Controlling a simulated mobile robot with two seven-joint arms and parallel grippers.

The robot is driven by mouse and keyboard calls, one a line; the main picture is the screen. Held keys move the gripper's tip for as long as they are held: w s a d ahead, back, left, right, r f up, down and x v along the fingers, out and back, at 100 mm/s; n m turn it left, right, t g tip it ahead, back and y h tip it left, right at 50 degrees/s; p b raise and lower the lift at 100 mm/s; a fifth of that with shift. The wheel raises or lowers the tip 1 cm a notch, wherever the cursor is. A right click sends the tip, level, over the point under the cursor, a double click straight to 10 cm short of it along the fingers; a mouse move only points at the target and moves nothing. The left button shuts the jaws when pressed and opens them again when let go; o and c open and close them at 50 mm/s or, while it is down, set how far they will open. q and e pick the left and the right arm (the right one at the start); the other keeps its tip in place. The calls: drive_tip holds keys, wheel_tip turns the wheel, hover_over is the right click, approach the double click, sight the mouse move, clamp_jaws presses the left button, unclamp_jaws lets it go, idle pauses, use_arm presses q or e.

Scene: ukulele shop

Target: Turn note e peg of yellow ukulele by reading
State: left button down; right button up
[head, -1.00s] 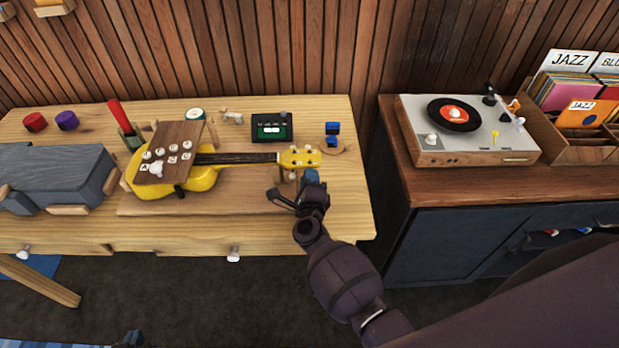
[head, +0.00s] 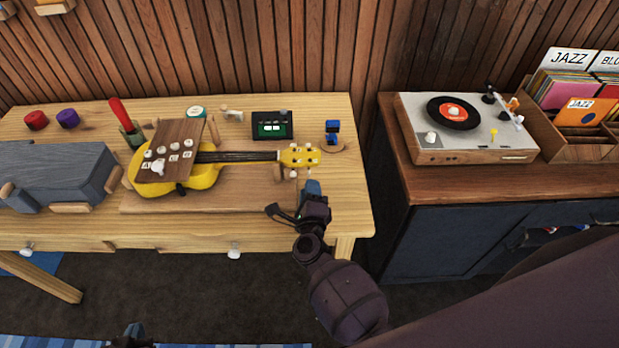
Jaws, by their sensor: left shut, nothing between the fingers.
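The yellow ukulele (head: 205,177) lies on a wooden board on the table, its neck pointing right. Its yellow headstock (head: 300,156) has small white pegs; two pegs stick out on the near side. A brown panel (head: 180,133) with white knobs and letter tags covers part of the body; most letters are too small to read. A dark tuner (head: 271,125) with a green display stands behind the neck. My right gripper (head: 293,199) is open and empty, just in front of and below the headstock, apart from it. My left gripper (head: 132,335) shows only partly at the bottom edge, away from the table.
A small blue object (head: 332,130) on a round wooden stand is behind the headstock. A grey case (head: 55,172) and a red-handled tool (head: 119,113) are on the left. A record player (head: 460,125) stands on a separate cabinet at right.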

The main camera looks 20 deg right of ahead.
drive_tip(key=v, duration=0.6)
drive_tip(key=shift+r+p, duration=0.1)
drive_tip(key=shift+p, duration=0.25)
use_arm(q)
drive_tip(key=shift+s+a, duration=0.1)
drive_tip(key=shift+s, duration=0.35)
drive_tip(key=shift+w, duration=0.1)
use_arm(e)
drive_tip(key=w+a+r+n+y, duration=0.1)
drive_tip(key=a+r+n+y, duration=0.15)
drive_tip(key=n+y, duration=0.45)
use_arm(q)
drive_tip(key=shift+w+f+b, duration=0.1)
drive_tip(key=shift+f+b, duration=0.1)
drive_tip(key=shift+b, duration=0.2)
use_arm(e)
drive_tip(key=s+d+f+n+g+h, duration=0.1)
drive_tip(key=s+d+f+n+g, duration=0.1)
drive_tip(key=s+d+n, duration=0.6)
drive_tip(key=s+d+f+n+g+h, duration=0.1)
drive_tip(key=s+d+f+n+g, duration=0.2)
drive_tip(key=s+d+n, duration=0.5)
drive_tip(key=s+n, duration=0.1)
drive_tip(key=n, duration=0.2)
drive_tip(key=shift+f+g, duration=0.3)
drive_tip(key=shift+g, duration=0.1)
drive_tip(key=shift+s+d, duration=0.1)
